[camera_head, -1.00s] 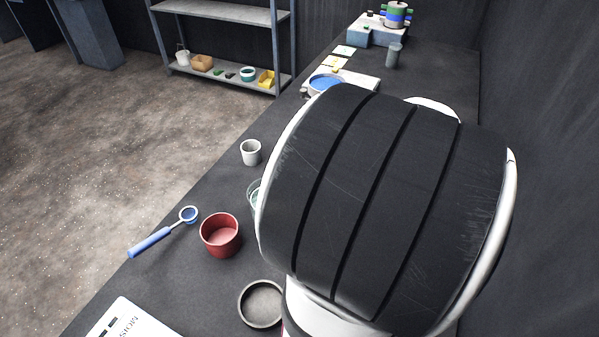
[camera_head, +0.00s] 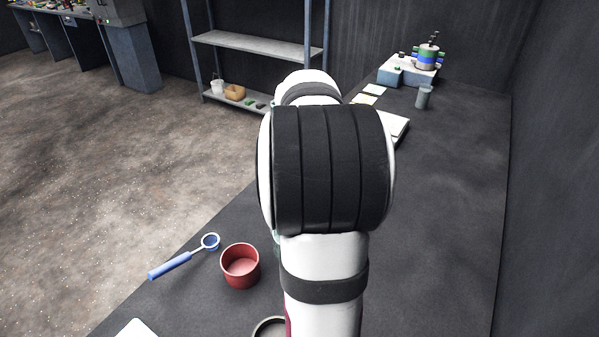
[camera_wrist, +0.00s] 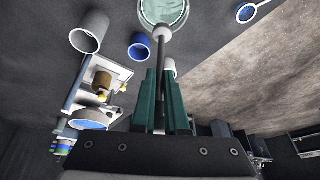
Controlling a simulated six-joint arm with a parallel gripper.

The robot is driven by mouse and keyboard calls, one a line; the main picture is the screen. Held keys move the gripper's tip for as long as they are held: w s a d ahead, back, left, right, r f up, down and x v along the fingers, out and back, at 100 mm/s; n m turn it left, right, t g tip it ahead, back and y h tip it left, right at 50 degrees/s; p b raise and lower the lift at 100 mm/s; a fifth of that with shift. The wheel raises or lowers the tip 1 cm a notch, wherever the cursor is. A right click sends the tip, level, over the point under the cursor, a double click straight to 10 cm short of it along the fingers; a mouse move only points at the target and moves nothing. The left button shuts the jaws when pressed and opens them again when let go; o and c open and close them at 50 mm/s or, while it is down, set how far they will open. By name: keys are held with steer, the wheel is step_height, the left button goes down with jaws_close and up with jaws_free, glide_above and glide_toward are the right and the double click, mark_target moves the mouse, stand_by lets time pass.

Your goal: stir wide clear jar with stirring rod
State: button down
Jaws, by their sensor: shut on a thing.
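My gripper (camera_wrist: 162,85) shows in the wrist view with two green fingers shut on the stirring rod (camera_wrist: 161,58), a thin grey shaft with a pale round end. The wide clear jar (camera_wrist: 166,9), greenish and see-through, is at the top of the wrist view, cut off by the frame edge. The rod's pale end overlaps the jar's near rim in the picture; I cannot tell whether it is inside. In the head view my arm hides the gripper, the rod and nearly all of the jar; only a greenish sliver (camera_head: 276,241) shows.
A red pot (camera_head: 240,266) and a blue-handled scoop (camera_head: 185,256) lie left of my arm. A grey cup (camera_wrist: 89,32) and a blue cup (camera_wrist: 140,47) stand near the jar. A round dish (camera_head: 270,327) is at the bottom edge.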

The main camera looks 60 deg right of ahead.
step_height(320, 180, down, 13)
steer(key=a, duration=0.1)
steer(key=shift+a, duration=0.15)
stand_by(0.6)
steer(key=shift+s, duration=0.1)
stand_by(0.4)
stand_by(1.7)
